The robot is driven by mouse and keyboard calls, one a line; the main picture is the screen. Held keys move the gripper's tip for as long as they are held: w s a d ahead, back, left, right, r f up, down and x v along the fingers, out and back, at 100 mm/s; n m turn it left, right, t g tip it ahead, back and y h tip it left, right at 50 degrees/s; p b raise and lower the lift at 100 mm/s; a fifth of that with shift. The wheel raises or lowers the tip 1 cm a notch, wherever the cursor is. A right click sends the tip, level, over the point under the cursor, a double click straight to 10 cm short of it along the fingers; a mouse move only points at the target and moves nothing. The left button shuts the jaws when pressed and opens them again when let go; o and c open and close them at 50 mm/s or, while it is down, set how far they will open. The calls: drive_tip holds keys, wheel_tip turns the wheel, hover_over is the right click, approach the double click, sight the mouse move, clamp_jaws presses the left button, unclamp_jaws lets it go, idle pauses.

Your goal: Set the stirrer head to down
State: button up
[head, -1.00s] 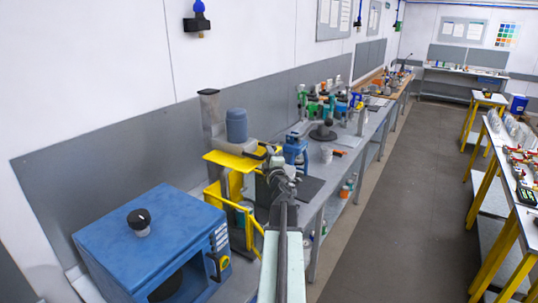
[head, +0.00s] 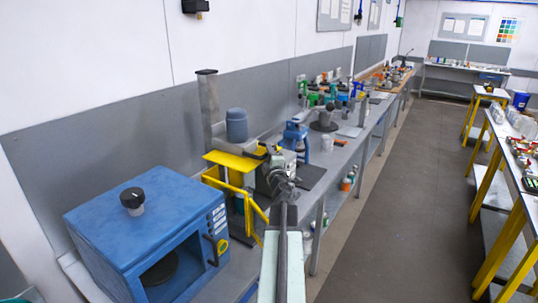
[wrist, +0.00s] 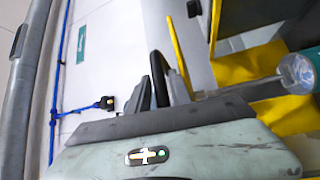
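The stirrer stands on the left bench. It has a grey column (head: 208,100), a blue-grey motor (head: 237,125) on its head and a yellow plate (head: 232,160) under the head. The column rises well above the motor. A yellow bar frame (head: 236,187) hangs in front. My gripper (head: 272,160) is at the right front of the head, next to the yellow plate. In the wrist view, its dark fingers (wrist: 154,82) stand close beside a yellow bar (wrist: 177,48). I cannot tell whether they touch or hold it. The vessel under the head is mostly hidden.
A blue box-shaped machine (head: 150,235) with a black knob stands at the front left of the bench. A blue stand (head: 296,136) is just behind my gripper. The aisle floor (head: 400,200) on the right is clear. Yellow-legged tables (head: 502,235) line the right side.

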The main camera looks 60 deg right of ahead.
drive_tip(key=shift+s+a, duration=0.1)
drive_tip(key=b+v, duration=0.1)
drive_tip(key=v, duration=0.6)
drive_tip(key=shift+s+a, duration=0.2)
